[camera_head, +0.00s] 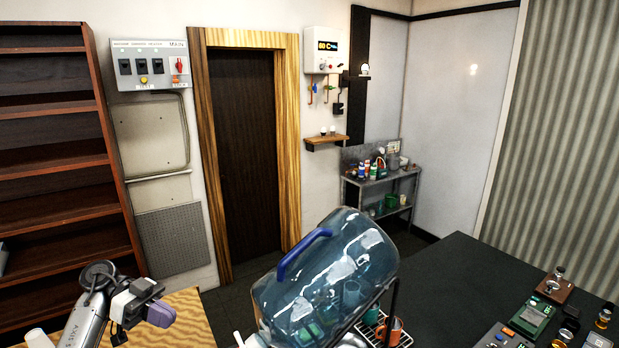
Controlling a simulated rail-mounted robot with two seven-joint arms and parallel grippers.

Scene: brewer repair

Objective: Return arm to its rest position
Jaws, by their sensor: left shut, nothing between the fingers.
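My left gripper (157,312) is at the lower left, above the light wooden surface. Its fingers are shut with nothing between them, and it touches no object that I can see. My grey left arm comes up behind it from the bottom edge. My right gripper is not in view.
A big blue water bottle (330,277) lies tilted in a dark frame at bottom centre, right of my left gripper. An orange mug (391,331) stands beside it. The black counter (445,275) holds small devices at right. A brown shelf (62,165) stands at left.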

